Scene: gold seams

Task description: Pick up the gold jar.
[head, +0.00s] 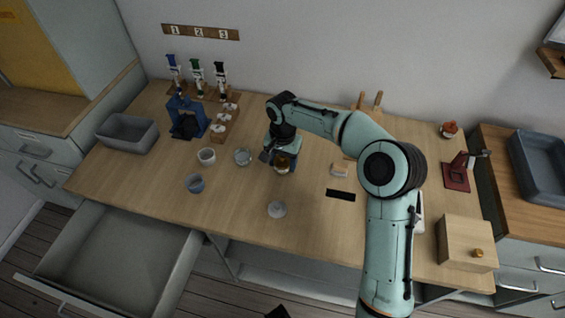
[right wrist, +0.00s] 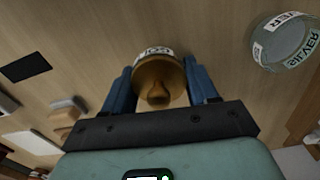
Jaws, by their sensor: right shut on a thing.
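The gold jar (head: 282,167) is a small round jar with a white label band, near the middle of the wooden table. In the right wrist view the jar (right wrist: 157,82) shows its gold top and knob, with part of a label. My right gripper (head: 281,162) is over it, its blue fingers on both sides, shut on the jar. I cannot tell whether the jar touches the table. My left gripper is not in view.
A clear jar labelled SILVER (right wrist: 284,44) stands close by, also in the head view (head: 243,156). A dark flat strip (head: 341,195) and a small block (head: 339,170) lie right. An open drawer (head: 110,250) juts out front left.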

